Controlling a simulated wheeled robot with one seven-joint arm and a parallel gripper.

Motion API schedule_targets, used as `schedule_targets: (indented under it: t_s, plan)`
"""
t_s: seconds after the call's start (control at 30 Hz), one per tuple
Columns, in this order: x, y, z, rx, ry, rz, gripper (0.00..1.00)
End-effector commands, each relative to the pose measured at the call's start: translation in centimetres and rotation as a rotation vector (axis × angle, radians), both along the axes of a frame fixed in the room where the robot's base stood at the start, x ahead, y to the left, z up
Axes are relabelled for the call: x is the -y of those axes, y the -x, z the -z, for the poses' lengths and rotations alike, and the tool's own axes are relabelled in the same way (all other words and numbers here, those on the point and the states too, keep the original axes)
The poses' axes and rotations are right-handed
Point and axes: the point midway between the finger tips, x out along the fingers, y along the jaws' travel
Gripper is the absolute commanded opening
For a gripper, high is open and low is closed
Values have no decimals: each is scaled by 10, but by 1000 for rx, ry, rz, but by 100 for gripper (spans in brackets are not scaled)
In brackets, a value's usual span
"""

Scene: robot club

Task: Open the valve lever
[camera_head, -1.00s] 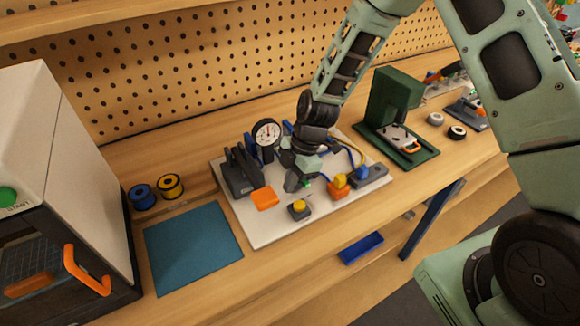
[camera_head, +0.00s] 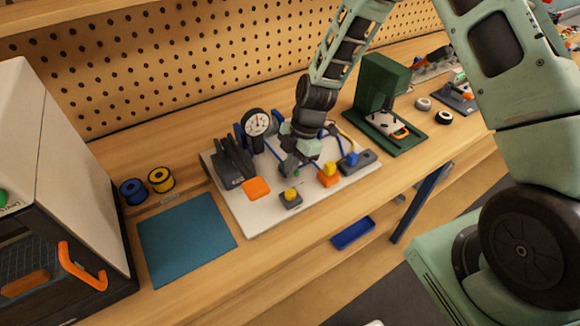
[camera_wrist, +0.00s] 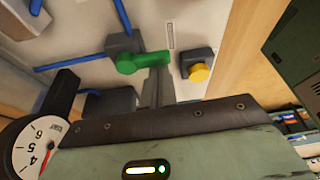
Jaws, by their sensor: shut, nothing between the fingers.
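A green valve lever (camera_wrist: 143,62) shows on a dark valve body (camera_wrist: 124,44) on the pale board in the wrist view. The lever lies roughly sideways, its long end to the right. In the head view only a small bit of green (camera_head: 296,174) shows beside my gripper, which hides much of it. My gripper (camera_wrist: 158,85) is shut and empty. Its fingertips are at the lever's long end in the wrist view; I cannot tell whether they touch it. In the head view my gripper (camera_head: 289,168) points down over the middle of the white board (camera_head: 255,223).
A pressure gauge (camera_head: 257,123) and a dark device with an orange paddle (camera_head: 256,188) stand left of my gripper. A yellow button (camera_head: 291,194) is in front, an orange-and-yellow part (camera_head: 328,174) to the right. A green press (camera_head: 380,105) stands further right.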

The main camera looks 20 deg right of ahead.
Motion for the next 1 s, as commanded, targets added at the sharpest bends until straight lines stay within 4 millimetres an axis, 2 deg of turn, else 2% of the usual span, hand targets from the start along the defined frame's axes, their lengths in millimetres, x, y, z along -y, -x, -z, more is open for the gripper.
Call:
schedule_targets:
  t_s: [0.57, 0.77, 1.0]
  plan:
    - [5, 0, 1, 2, 0, -120, 0]
    - [10, -1, 1, 3, -1, -247, 0]
    - [18, -2, 0, 1, -1, -472, 0]
